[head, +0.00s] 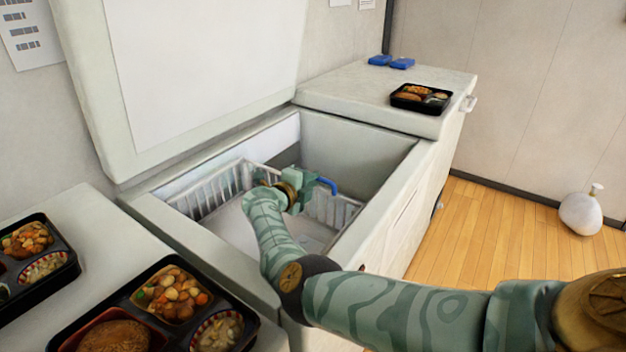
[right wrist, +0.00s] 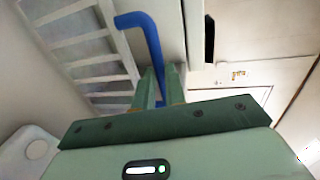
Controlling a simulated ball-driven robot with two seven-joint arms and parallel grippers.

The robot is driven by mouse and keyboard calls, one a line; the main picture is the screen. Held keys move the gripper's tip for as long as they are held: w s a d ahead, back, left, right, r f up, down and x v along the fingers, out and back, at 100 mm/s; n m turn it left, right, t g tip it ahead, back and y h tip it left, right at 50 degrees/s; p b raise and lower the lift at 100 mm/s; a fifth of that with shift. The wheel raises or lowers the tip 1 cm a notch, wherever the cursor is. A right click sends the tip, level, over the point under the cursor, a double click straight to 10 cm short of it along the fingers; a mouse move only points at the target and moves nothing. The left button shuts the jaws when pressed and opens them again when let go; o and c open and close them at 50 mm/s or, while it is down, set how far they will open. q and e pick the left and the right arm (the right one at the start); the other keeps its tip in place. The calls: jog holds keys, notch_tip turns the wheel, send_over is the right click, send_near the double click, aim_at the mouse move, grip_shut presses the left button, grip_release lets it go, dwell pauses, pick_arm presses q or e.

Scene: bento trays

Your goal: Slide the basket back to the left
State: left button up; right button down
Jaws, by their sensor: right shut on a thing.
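A blue handle (head: 327,184) stands at the basket's right end. My right gripper (head: 318,183) reaches down into the freezer and is shut on the blue handle. In the right wrist view the blue handle (right wrist: 139,20) runs down between the fingers of my right gripper (right wrist: 158,88), with the basket's white bars (right wrist: 92,50) to its left. My arm hides part of the basket. My left gripper is not in view.
The freezer's lid (head: 190,65) stands raised at the back. Black bento trays stand on the near left surface (head: 85,215). A white sack (head: 580,213) is on the floor.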

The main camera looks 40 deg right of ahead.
jog(key=shift+a+f, duration=0.25)
jog(key=shift+f, duration=0.05)
jog(key=c, duration=1.7)
grip_release()
jog(key=s+a+r+p, duration=0.2)
jog(key=r+p, duration=0.4)
jog(key=s+a+r+p, duration=0.1)
jog(key=s+r+p, duration=0.2)
jog(key=r+p, duration=0.2)
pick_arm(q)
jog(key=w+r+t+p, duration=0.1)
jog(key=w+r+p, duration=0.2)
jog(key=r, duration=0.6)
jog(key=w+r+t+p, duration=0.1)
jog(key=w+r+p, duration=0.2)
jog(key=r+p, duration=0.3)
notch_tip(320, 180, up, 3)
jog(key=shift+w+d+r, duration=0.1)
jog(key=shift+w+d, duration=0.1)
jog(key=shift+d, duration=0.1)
pick_arm(e)
jog(key=s+a, duration=0.1)
jog(key=s, duration=0.1)
jog(key=s+a+r, duration=0.1)
jog(key=s+a, duration=0.1)
jog(key=s+a+r, duration=0.1)
jog(key=s+a, duration=0.1)
jog(key=shift+s+r, duration=0.15)
jog(key=shift+s, duration=0.25)
